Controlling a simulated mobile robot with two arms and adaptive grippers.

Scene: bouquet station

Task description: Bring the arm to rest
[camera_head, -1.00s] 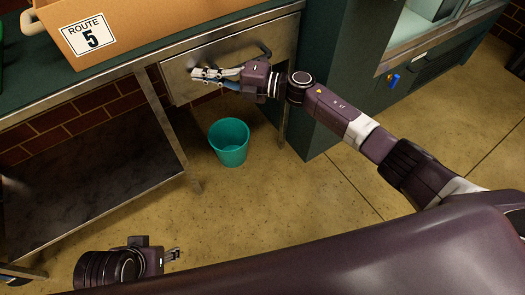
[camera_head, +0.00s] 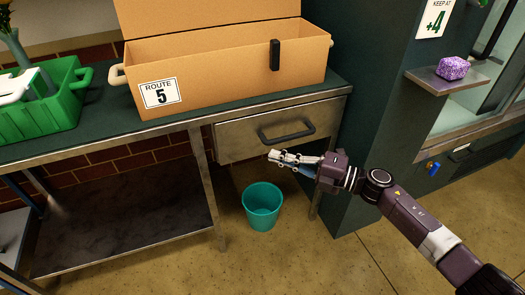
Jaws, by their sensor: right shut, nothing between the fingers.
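My right arm comes in from the lower right. Its gripper (camera_head: 274,157) points left, shut and empty, and shows in front of the lower part of the metal drawer (camera_head: 236,139), below its dark handle (camera_head: 287,133). No touch between the gripper and the drawer or handle can be made out. The drawer looks closed. My left gripper is out of view.
A teal bin (camera_head: 263,207) stands on the floor below my right gripper. The bench (camera_head: 95,139) holds an open cardboard box (camera_head: 215,78) marked "ROUTE 5" and a green crate (camera_head: 38,115). A purple block (camera_head: 453,68) sits on a small shelf (camera_head: 428,79) at right.

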